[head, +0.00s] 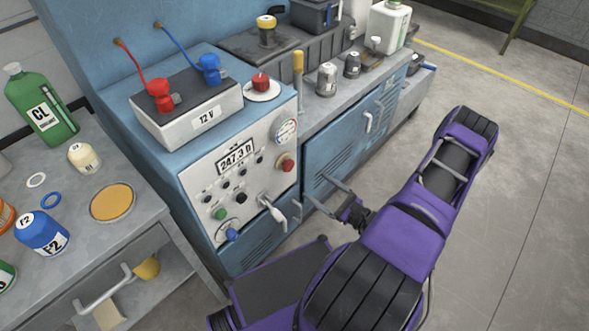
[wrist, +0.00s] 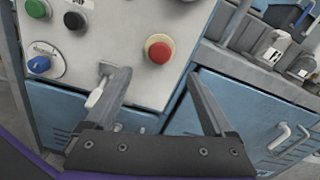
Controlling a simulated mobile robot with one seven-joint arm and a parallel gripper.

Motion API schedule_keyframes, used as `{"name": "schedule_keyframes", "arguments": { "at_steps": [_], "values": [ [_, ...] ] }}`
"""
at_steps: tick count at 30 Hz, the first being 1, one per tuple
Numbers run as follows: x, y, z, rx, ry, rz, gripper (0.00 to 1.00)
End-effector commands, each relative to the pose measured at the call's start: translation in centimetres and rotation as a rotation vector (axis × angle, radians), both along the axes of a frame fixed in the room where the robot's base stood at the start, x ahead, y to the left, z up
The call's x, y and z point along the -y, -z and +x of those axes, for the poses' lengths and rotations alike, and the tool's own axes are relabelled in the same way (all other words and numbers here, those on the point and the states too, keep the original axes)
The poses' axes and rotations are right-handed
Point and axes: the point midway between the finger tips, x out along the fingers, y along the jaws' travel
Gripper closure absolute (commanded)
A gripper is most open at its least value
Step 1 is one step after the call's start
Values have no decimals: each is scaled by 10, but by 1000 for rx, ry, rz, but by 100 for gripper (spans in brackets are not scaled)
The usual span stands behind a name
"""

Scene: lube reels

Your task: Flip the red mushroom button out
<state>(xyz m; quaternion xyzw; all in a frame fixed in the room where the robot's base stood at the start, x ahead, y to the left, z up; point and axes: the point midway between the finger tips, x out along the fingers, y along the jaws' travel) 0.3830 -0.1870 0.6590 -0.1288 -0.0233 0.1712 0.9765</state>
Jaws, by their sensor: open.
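The red mushroom button (head: 287,165) sits on the right side of the white control panel (head: 196,172), below a round dial. In the wrist view the button (wrist: 159,50) shows whole, with a pale yellow ring around it. My gripper (head: 313,185) is in front of the cabinet, a little right of and below the button, and apart from it. In the wrist view my gripper (wrist: 158,76) has its two fingers spread wide and nothing between them. The button appears between and just beyond the fingertips. I cannot tell whether the button is pressed in.
A white lever handle (head: 279,214) sticks out of the panel below the button, close to my left finger in the wrist view. Green (head: 219,214) and blue (head: 231,235) controls are further left. A 12 V battery (head: 187,110) stands on top. Open floor lies right.

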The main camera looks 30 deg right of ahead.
Motion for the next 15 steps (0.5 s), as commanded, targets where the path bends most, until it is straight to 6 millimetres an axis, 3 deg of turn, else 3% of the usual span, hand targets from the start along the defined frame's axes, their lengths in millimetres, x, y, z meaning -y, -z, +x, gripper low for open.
{"name": "schedule_keyframes", "arguments": {
  "at_steps": [9,15],
  "values": [
    [-24,0,65,1,-3,-1,12],
    [-34,1,91,-1,-4,-1,12]
  ]
}}
